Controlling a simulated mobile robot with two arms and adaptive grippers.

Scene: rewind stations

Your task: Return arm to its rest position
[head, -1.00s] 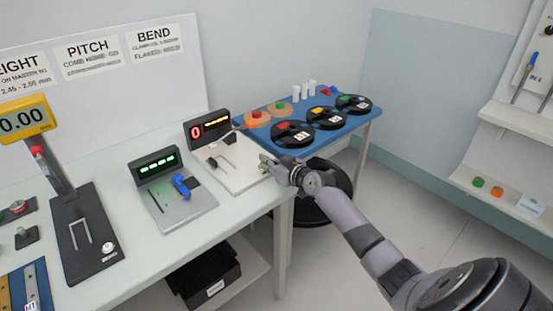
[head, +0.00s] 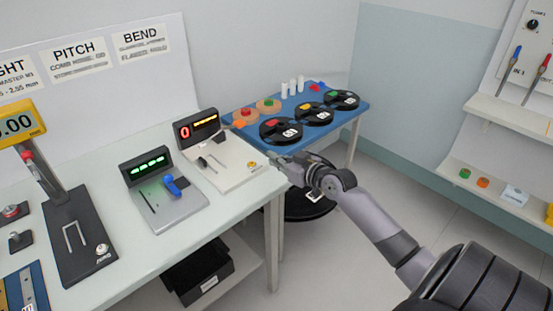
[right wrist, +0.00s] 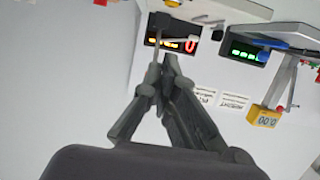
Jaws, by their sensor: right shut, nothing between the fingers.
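My right arm comes in from the lower right in the head view. Its gripper (head: 282,160) is at the right edge of the white bench, by the bend station (head: 228,166) with the red "0" display. The fingers are shut and empty; they also show closed together in the right wrist view (right wrist: 170,58). In the head view I cannot tell whether the fingertips touch the bench edge. My left gripper is not in view.
The white bench (head: 110,262) holds several gauge stations. A blue table (head: 352,112) with black spools stands behind my gripper. A black bin (head: 198,276) sits on the lower shelf. Wall shelves (head: 510,117) are at the right. Open floor lies between.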

